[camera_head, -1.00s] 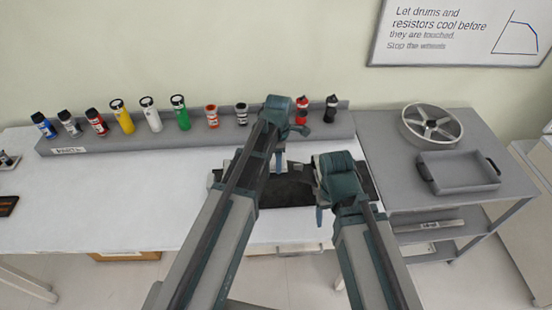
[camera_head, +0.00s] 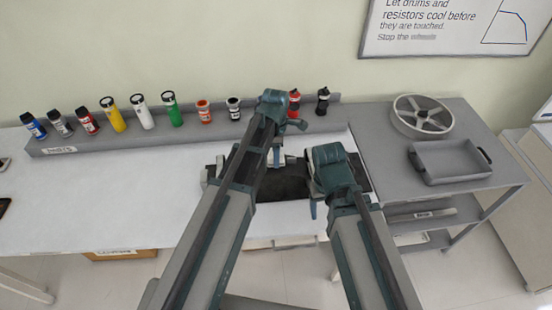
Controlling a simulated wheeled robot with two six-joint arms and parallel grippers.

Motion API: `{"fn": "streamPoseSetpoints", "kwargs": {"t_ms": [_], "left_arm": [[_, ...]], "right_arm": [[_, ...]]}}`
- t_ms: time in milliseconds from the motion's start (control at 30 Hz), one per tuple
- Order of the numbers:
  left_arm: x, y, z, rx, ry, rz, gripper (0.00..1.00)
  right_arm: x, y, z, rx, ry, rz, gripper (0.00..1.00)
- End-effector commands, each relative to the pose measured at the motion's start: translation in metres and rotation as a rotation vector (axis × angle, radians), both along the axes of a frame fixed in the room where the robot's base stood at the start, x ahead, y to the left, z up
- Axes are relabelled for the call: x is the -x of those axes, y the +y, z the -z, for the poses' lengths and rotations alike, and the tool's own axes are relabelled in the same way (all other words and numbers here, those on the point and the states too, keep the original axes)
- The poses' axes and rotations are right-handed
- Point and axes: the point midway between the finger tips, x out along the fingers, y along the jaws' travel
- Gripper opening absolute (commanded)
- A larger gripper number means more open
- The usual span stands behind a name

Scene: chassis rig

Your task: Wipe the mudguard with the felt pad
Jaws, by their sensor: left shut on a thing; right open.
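A dark, nearly black panel (camera_head: 287,188), which looks like the mudguard, lies on the white table in the middle, partly covered by my arms. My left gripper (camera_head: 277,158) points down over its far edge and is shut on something. The held thing is mostly hidden; a small pale patch shows beside the fingers, and I cannot tell whether it is the felt pad. Contact with the panel cannot be made out.
A grey rack (camera_head: 90,142) along the table's back holds several bottles and cans. At the right, a grey cart (camera_head: 385,168) carries a spoked wheel (camera_head: 422,117) and a grey tray (camera_head: 450,162). The table's left half (camera_head: 110,195) is mostly clear.

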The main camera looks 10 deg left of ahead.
Motion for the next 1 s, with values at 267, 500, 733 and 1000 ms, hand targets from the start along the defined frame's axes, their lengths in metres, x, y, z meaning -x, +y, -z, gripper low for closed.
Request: {"fn": "streamPoseSetpoints", "kwargs": {"t_ms": [267, 500, 733, 1000], "left_arm": [[-0.026, 0.007, 0.002, 0.000, 0.000, -0.001, 0.11], [-0.030, 0.009, 0.002, 0.000, -0.001, 0.000, 0.11], [-0.019, 0.006, 0.002, 0.000, 0.000, 0.000, 0.11], [0.004, 0.000, 0.001, 0.000, 0.001, 0.001, 0.11]], "right_arm": [[0.000, 0.000, 0.002, 0.000, 0.000, 0.000, 0.70], [0.000, 0.000, 0.002, 0.000, 0.000, 0.000, 0.70], [0.000, 0.000, 0.002, 0.000, 0.000, 0.000, 0.70], [0.000, 0.000, 0.001, 0.000, 0.000, 0.000, 0.70]]}}
